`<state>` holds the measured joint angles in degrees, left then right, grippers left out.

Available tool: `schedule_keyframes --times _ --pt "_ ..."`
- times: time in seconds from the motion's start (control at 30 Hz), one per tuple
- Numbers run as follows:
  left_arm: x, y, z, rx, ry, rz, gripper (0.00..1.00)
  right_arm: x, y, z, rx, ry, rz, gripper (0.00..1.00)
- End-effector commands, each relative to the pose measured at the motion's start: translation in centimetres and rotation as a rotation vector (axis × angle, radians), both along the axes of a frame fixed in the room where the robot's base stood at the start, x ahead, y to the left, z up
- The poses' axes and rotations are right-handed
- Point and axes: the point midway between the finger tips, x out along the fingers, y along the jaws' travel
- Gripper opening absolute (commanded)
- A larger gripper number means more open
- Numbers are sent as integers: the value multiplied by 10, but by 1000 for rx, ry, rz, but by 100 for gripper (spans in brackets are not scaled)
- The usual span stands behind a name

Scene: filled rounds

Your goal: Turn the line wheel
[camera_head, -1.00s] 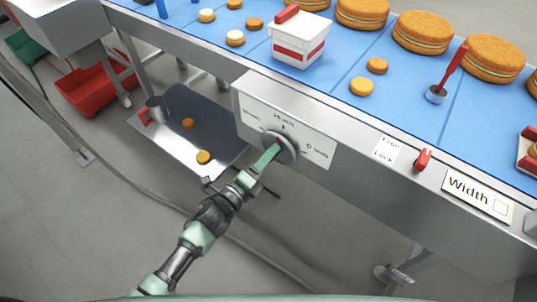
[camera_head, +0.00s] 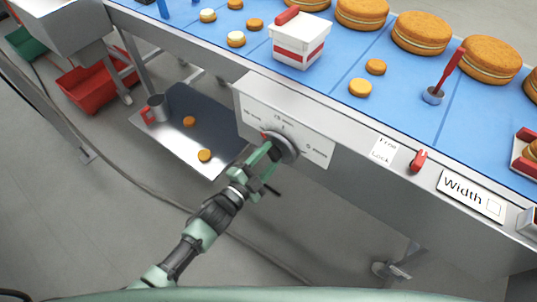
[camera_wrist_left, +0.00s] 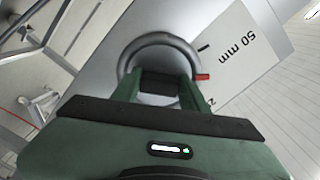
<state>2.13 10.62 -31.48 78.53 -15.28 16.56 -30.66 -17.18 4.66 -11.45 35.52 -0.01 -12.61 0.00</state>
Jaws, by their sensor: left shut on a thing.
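The line wheel (camera_head: 290,147) is a grey round wheel on a white scale plate (camera_head: 318,152) on the conveyor's front side. The plate has marks at the left, top and right; 50 mm is readable in the left wrist view. My left gripper (camera_head: 271,153) is shut on the wheel, its fingers across the middle; the wrist view shows the wheel's rim (camera_wrist_left: 160,38) beyond the fingers (camera_wrist_left: 159,82). A red pointer (camera_wrist_left: 203,77) at the wheel's edge lies between the 50 mm tick and the partly hidden label beside it. My right gripper is not in view.
A red lever (camera_head: 418,161) and a Width panel (camera_head: 471,195) are to the right on the conveyor side. The blue belt (camera_head: 340,65) above carries cakes, a white box (camera_head: 299,46) and a red-handled tool (camera_head: 446,78). A metal tray (camera_head: 213,122) is below left.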

Motion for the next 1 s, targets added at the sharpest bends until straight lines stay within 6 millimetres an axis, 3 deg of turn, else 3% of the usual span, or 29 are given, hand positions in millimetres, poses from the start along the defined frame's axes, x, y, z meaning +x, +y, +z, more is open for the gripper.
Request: schedule_keyframes --times 0.5,1.0 --pt "-1 -1 -2 -301 222 0 3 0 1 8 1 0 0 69" --pt "-2 -1 -3 -376 275 1 3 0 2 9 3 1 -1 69"
